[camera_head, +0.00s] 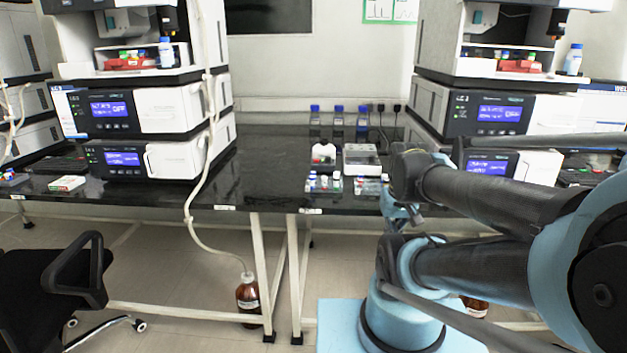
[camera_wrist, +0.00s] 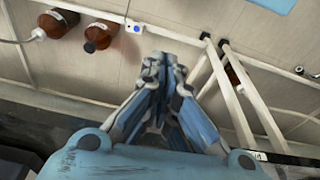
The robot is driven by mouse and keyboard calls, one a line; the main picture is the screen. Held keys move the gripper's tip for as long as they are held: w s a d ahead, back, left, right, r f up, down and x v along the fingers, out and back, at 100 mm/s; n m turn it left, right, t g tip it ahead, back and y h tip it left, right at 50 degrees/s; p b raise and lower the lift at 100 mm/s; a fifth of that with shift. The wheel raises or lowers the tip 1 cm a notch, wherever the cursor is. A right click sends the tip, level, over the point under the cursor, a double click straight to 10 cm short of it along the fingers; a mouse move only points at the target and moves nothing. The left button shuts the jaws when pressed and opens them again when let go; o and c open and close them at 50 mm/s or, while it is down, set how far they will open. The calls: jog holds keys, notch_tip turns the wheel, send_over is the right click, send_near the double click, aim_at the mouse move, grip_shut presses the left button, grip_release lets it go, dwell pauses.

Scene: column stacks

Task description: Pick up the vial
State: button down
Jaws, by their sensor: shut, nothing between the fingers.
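Several small vials with coloured caps (camera_head: 323,182) stand in a low rack near the front edge of the black bench in the head view. Which vial the task means, I cannot tell. My gripper (camera_wrist: 164,62) is shut and empty in the wrist view, with its fingertips together against the floor behind. No vial shows in the wrist view. In the head view, my arm's end is by the bench's front edge, right of the rack, partly hidden by my own arm.
A white box-like device (camera_head: 362,155) and a small container (camera_head: 323,152) stand behind the rack. Blue-capped bottles (camera_head: 338,116) stand farther back. Column stacks (camera_head: 180,112) flank the bench (camera_head: 262,170). Brown bottles (camera_wrist: 62,22) are on the floor. A chair (camera_head: 55,270) stands left.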

jog(key=c, duration=2)
grip_release()
jog(key=shift+r, duration=0.1)
jog(key=o, duration=0.6)
jog(key=shift+a+r, duration=0.2)
jog(key=shift+r, duration=0.9)
notch_tip(320, 180, up, 20)
jog(key=n+g, duration=0.2)
send_over(313, 172)
jog(key=f, duration=1.6)
jog(key=shift+w+f, duration=0.2)
jog(key=shift+f, duration=0.15)
